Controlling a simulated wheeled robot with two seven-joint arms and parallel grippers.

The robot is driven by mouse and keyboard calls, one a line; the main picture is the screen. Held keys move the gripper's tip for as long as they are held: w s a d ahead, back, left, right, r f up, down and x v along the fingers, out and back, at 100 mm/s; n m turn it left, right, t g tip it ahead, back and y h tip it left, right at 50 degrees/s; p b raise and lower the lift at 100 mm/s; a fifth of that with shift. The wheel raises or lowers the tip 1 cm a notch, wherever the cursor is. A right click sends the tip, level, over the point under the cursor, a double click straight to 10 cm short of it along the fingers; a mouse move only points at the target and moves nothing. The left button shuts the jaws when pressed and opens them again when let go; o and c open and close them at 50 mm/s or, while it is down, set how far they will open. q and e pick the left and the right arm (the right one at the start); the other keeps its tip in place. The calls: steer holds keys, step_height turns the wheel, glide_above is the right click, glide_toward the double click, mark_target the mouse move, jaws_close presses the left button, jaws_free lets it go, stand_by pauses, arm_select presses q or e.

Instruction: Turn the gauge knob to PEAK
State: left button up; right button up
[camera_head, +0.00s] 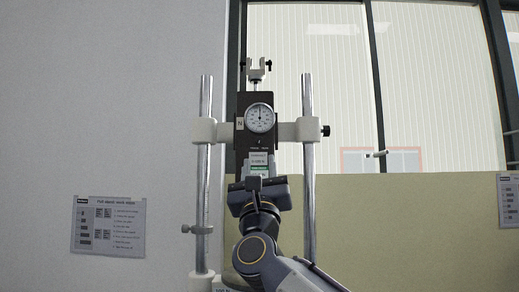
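The force gauge (241,103) is a dark upright body with a round white dial (260,118), mounted on a test stand. The dial's needle points close to straight up. Small pale lettering shows just under the dial, too small to read. I cannot clearly make out the knob or its setting. My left gripper is not in view.
Two upright metal posts (206,100) (308,100) flank the gauge, joined to it by a white crossbar (292,131) with a black side knob (326,131). A forked fixture (257,72) is on top. A notice (108,227) hangs on the left wall. Windows are behind.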

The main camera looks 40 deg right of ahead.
mark_target(259, 142)
steer(key=w+d+r+p, duration=0.1)
steer(key=w+d+r+m+p, duration=0.1)
steer(key=r+p, duration=0.1)
steer(key=w+d+r+m+p, duration=0.1)
steer(key=p, duration=0.1)
steer(key=shift+w+r, duration=0.35)
steer(key=shift+r, duration=0.05)
steer(key=shift+w+d+r, duration=0.25)
steer(key=shift+w+r, duration=0.05)
steer(key=shift+w, duration=0.1)
jaws_close()
